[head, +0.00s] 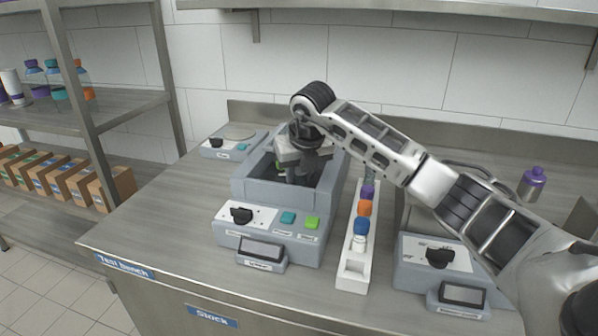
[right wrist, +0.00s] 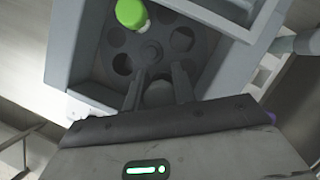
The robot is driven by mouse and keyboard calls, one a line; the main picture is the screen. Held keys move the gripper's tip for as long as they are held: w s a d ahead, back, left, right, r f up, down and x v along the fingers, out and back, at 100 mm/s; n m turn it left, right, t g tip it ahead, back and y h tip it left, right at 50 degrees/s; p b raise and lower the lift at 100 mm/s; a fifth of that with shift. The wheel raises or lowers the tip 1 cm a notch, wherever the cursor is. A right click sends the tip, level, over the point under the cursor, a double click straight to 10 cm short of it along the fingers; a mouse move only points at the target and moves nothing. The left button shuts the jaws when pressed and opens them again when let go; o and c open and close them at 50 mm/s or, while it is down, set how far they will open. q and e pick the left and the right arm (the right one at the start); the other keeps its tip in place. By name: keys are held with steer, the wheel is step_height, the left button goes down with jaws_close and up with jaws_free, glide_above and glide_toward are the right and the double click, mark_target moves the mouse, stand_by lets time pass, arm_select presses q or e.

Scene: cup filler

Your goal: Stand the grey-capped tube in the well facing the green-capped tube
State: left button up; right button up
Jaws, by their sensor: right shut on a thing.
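My right gripper (head: 297,180) reaches down into the open grey centrifuge (head: 265,191). In the right wrist view its two fingers (right wrist: 160,88) are shut on the grey-capped tube (right wrist: 160,93), seen from above as a grey cap. The green-capped tube (right wrist: 131,13) stands in a well of the dark rotor (right wrist: 152,53). The grey cap lies across the rotor hub from the green one, roughly opposite. Whether the grey-capped tube is inside a well or above it is hidden by the cap and fingers. My left gripper is not in view.
A white rack (head: 352,272) with purple-, orange- and blue-capped tubes stands right of the centrifuge. A second device (head: 437,258) is farther right, and a purple-capped bottle (head: 533,182) stands behind. The bench's front left is clear. The centrifuge walls closely surround my gripper.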

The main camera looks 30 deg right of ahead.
steer(key=shift+f+b, duration=0.35)
steer(key=shift+f, duration=0.25)
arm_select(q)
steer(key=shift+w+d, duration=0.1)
arm_select(e)
steer(key=o, duration=1)
steer(key=shift+s, duration=0.1)
steer(key=shift+a, duration=0.1)
steer(key=v, duration=1.3)
steer(key=shift+w+r, duration=0.15)
steer(key=shift+w, duration=0.15)
